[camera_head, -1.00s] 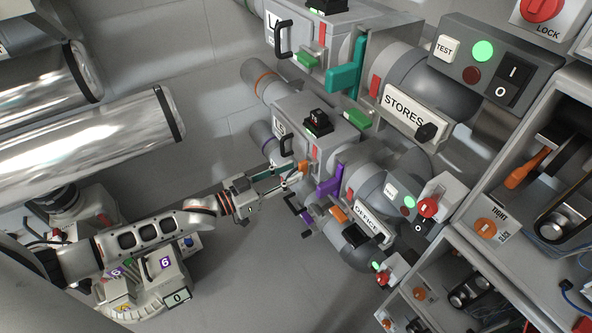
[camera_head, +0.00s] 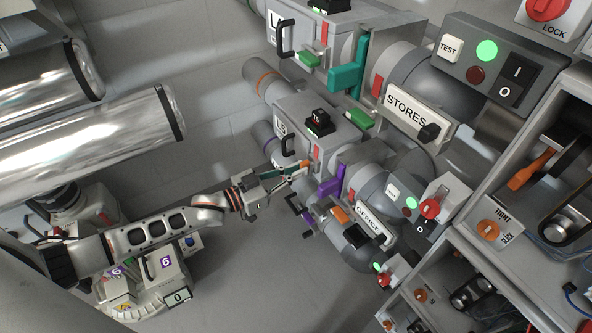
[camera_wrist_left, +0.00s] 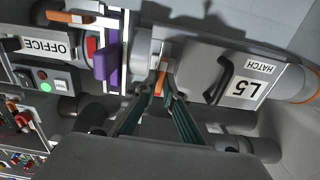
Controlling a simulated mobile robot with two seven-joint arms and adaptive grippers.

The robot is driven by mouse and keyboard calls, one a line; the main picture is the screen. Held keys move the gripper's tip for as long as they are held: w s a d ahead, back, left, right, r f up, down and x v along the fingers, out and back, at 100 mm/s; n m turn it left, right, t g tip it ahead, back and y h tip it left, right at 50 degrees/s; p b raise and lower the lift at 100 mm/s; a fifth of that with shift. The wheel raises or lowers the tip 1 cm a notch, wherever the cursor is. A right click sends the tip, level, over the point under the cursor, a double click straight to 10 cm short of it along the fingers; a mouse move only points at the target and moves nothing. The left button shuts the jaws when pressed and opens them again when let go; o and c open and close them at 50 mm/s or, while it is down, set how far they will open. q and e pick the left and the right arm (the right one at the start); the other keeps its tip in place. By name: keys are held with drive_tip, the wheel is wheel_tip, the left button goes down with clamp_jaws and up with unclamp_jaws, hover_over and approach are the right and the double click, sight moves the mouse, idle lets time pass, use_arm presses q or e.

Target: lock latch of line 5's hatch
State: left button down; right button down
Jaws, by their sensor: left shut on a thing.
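The line 5 hatch (camera_wrist_left: 232,80) shows in the left wrist view, with its "L5 HATCH" label (camera_wrist_left: 249,86) upside down and a black handle (camera_wrist_left: 219,82). In the head view its handle (camera_head: 287,146) is on the grey housing. An orange latch (camera_wrist_left: 162,78) is at the hatch's edge, and its orange also shows in the head view (camera_head: 304,167). My left gripper (camera_wrist_left: 165,97) is shut on the orange latch, and the fingers cover part of it. In the head view the left gripper (camera_head: 298,174) reaches the latch from the lower left. My right gripper is not in view.
A purple slide (camera_head: 331,181) and the OFFICE unit (camera_head: 369,223) are close to the right of the gripper. Above are a green lever (camera_head: 310,60), a teal slide (camera_head: 348,75) and the STORES unit (camera_head: 416,112). Open floor (camera_head: 250,265) lies below the arm.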

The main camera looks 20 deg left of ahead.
use_arm(q)
drive_tip(key=shift+s+d+f+m+b, duration=0.1)
drive_tip(key=shift+m, duration=2.85)
drive_tip(key=shift+s+d+f+m+b, duration=0.1)
drive_tip(key=shift+f+m, duration=0.05)
drive_tip(key=shift+m, duration=2.75)
drive_tip(key=shift+f+m+b, duration=0.1)
drive_tip(key=shift+m, duration=2.85)
drive_tip(key=c, duration=2.1)
unclamp_jaws()
drive_tip(key=shift+c, duration=0.2)
drive_tip(key=shift+r, duration=0.1)
